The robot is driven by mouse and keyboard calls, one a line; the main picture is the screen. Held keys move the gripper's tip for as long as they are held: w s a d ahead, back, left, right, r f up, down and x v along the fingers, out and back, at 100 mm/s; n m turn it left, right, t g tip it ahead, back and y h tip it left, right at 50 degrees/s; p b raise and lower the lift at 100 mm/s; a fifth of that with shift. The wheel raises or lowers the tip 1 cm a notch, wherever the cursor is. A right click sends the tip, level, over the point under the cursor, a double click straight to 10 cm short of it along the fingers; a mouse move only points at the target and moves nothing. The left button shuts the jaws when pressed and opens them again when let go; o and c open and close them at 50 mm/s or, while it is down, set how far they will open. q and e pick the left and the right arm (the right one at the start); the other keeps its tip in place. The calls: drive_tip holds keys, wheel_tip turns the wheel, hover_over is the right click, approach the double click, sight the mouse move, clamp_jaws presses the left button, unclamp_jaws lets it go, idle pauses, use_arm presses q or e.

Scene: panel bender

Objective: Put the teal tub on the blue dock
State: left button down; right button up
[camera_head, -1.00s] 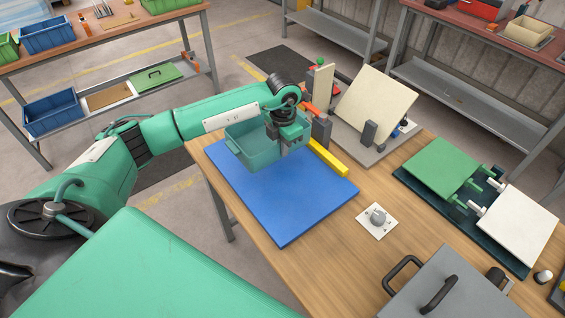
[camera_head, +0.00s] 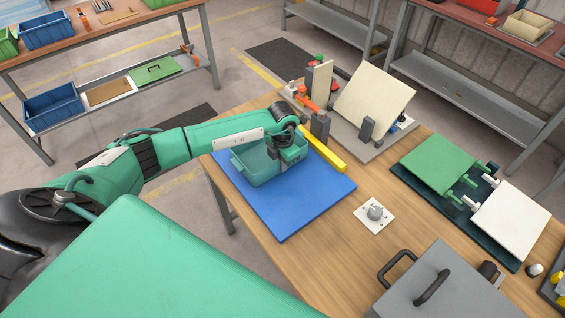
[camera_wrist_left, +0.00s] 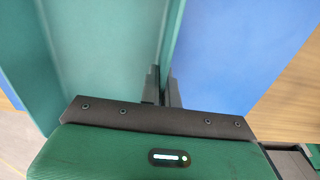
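The teal tub (camera_head: 256,170) is at the back part of the flat blue dock (camera_head: 290,208) on the wooden table. It looks upright and low over the dock; I cannot tell whether its base touches. My left gripper (camera_head: 287,162) is at the tub's right side, shut on its wall. In the left wrist view the fingers (camera_wrist_left: 163,90) close on the tub wall, with the teal tub (camera_wrist_left: 105,45) left and the blue dock (camera_wrist_left: 225,50) right. My right gripper is not in view.
A yellow bar (camera_head: 323,150) lies along the dock's back right edge. Behind it stands a fixture with a tilted cream panel (camera_head: 373,103). A dial plate (camera_head: 374,213) sits right of the dock. A grey lidded box (camera_head: 440,285) is nearer. The dock's front half is clear.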

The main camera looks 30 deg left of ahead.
use_arm(q)
drive_tip(key=c, duration=1.6)
unclamp_jaws()
drive_tip(key=shift+c, duration=0.2)
drive_tip(key=shift+r, duration=0.35)
wheel_tip(320, 180, up, 11)
drive_tip(key=b, duration=0.4)
drive_tip(key=shift+f, duration=0.2)
drive_tip(key=shift+r, duration=0.45)
drive_tip(key=shift+s+f, duration=0.1)
